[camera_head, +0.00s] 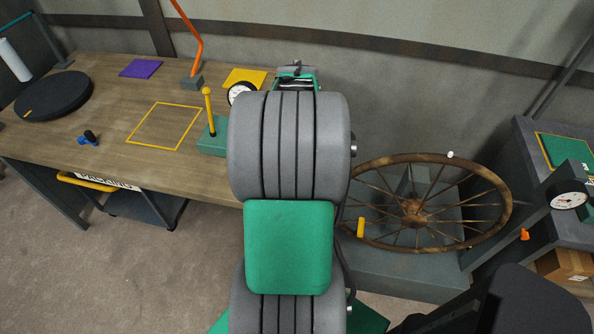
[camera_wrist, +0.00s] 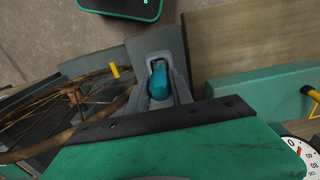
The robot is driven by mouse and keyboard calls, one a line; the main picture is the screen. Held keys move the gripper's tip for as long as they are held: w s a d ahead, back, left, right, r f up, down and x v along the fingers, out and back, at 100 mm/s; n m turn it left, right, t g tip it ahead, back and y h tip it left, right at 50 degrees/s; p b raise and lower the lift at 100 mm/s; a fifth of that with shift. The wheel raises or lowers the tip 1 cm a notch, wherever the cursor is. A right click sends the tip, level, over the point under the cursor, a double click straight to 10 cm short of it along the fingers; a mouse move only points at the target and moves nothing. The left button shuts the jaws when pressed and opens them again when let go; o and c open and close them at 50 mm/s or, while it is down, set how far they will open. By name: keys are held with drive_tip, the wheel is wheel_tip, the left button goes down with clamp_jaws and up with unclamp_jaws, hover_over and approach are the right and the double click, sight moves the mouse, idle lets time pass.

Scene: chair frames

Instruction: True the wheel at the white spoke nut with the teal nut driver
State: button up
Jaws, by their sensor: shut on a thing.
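My gripper (camera_wrist: 158,68) is shut on the teal nut driver (camera_wrist: 160,84), whose rounded teal end shows between the fingers in the wrist view. The rest of the driver is hidden. The spoked brown wheel (camera_head: 413,206) lies tilted on a grey stand at the right in the head view. The white spoke nut (camera_head: 450,154) sits on its far rim. The wheel's rim (camera_wrist: 88,126) also shows at the left of the wrist view, apart from the gripper. I cannot make out the white nut there. In the head view my arm covers the middle, and the fingers cannot be made out.
A wooden bench (camera_head: 75,138) at the left holds a black disc (camera_head: 54,96), a purple mat (camera_head: 141,68) and a yellow-topped lever (camera_head: 208,105). A yellow peg (camera_head: 361,227) stands by the wheel's near left rim. A dial gauge (camera_head: 569,199) stands right of the wheel.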

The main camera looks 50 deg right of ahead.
clamp_jaws()
drive_tip(key=shift+r, duration=0.1)
wheel_tip(320, 180, up, 5)
drive_tip(key=p, duration=0.3)
drive_tip(key=shift+p, duration=0.35)
drive_tip(key=shift+f, duration=0.25)
